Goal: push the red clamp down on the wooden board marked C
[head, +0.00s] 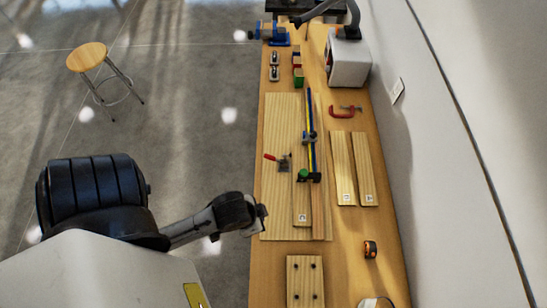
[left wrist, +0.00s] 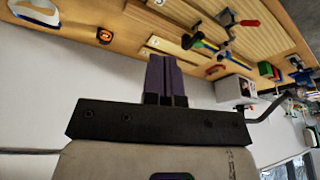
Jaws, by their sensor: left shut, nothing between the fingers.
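A toggle clamp with a red handle (head: 270,157) and grey metal base (head: 285,163) sits on the large pale board (head: 282,120); its handle points left. The red handle also shows in the left wrist view (left wrist: 250,22). A narrow wooden board (head: 302,203) lies beside the clamp, with a small white label too small to read. My left gripper (head: 264,215) hangs near the bench's left edge, closer to me than the clamp and apart from it. Its purple fingers (left wrist: 166,75) are shut and empty in the left wrist view. My right gripper is in neither view.
A blue and yellow bar clamp (head: 312,155) stands right of the narrow board. Two labelled boards (head: 342,165) (head: 363,165), a red C-clamp (head: 345,111) and a tape measure (head: 370,249) lie further right. A board with dark holes (head: 305,290) lies in front. A stool (head: 87,57) stands left.

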